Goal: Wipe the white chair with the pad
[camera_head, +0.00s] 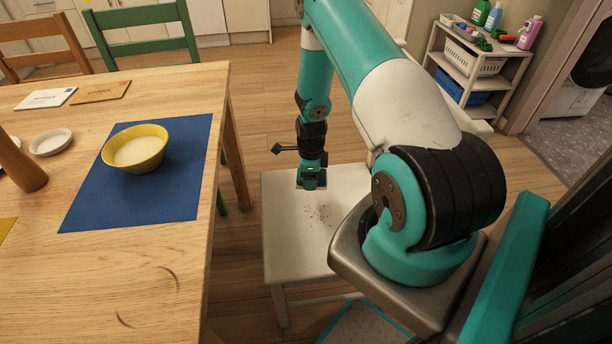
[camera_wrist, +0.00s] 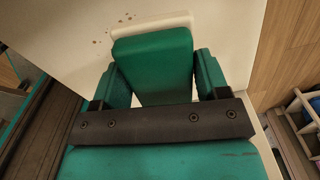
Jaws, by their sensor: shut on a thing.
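The white chair (camera_head: 290,240) shows its flat seat to the right of the wooden table. A patch of small brown specks lies near the middle of the seat. My gripper (camera_head: 312,182) is over the far part of the seat, pointing down. In the wrist view my gripper (camera_wrist: 153,85) is shut on the pad (camera_wrist: 152,48), which has a green body and a pale white edge. The pad is at or just above the white seat (camera_wrist: 60,40); I cannot tell if it touches. Some brown specks show beside the pad in the wrist view.
The wooden table (camera_head: 150,265) stands at the left with a blue mat (camera_head: 185,190) and a yellow bowl (camera_head: 135,148). A green chair (camera_head: 145,30) is behind it. A shelf (camera_head: 470,75) with bottles and baskets stands at the back right. Floor is free behind the white seat.

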